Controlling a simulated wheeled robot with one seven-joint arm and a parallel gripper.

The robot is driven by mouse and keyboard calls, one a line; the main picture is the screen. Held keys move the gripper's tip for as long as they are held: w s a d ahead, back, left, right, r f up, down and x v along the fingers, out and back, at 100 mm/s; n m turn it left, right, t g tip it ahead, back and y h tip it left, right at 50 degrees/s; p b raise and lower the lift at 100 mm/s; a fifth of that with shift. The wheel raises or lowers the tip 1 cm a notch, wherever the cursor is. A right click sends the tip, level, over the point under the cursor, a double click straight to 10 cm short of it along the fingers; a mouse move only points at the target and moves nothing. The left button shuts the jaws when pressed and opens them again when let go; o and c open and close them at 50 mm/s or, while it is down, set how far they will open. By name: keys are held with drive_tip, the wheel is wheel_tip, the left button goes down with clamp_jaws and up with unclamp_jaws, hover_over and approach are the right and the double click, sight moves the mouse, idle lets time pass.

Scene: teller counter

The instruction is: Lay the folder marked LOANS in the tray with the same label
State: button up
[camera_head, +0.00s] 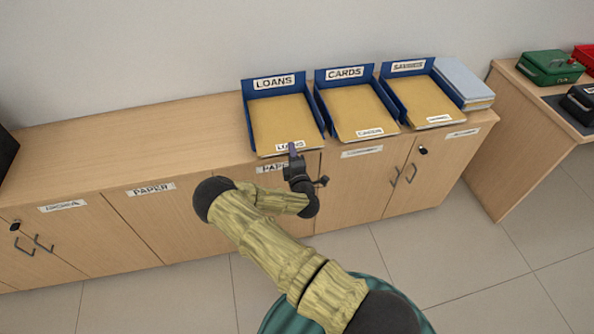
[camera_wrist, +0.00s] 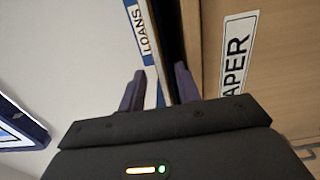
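The tan folder marked LOANS (camera_head: 280,122) lies flat in the blue tray labelled LOANS (camera_head: 247,103), with its label at the front edge. My gripper (camera_head: 293,152) is at the front edge of that tray, right by the folder's label. In the wrist view my gripper (camera_wrist: 160,82) has its two purple fingers apart, one on each side of the thin edge line of tray and folder. I cannot tell whether a finger touches the folder. The tray's LOANS label (camera_wrist: 146,31) shows beyond the fingers.
Blue trays labelled CARDS (camera_head: 344,73) and SAVINGS (camera_head: 408,66) stand to the right, each holding a tan folder. A pale blue stack (camera_head: 463,84) lies beyond them. The wooden counter (camera_head: 130,135) is bare to the left. A side desk (camera_head: 520,105) holds green, red and black boxes.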

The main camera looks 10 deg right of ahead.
drive_tip(key=s+b, duration=0.1)
drive_tip(key=s, duration=1.6)
drive_tip(key=shift+b, duration=0.35)
drive_tip(key=shift+a, duration=0.1)
drive_tip(key=d+r+m+g+h+p, duration=0.4)
drive_tip(key=m+g, duration=0.4)
drive_tip(key=m, duration=0.5)
drive_tip(key=s+a+r+m+g+y+p, duration=0.2)
drive_tip(key=s+r, duration=0.5)
drive_tip(key=r, duration=0.4)
drive_tip(key=s+a+r+m+g+y+p, duration=0.2)
drive_tip(key=s+r+g, duration=0.3)
drive_tip(key=r, duration=0.7)
drive_tip(key=shift+s+r+m+p, duration=0.3)
drive_tip(key=shift+s+m, duration=0.1)
drive_tip(key=shift+s, duration=0.6)
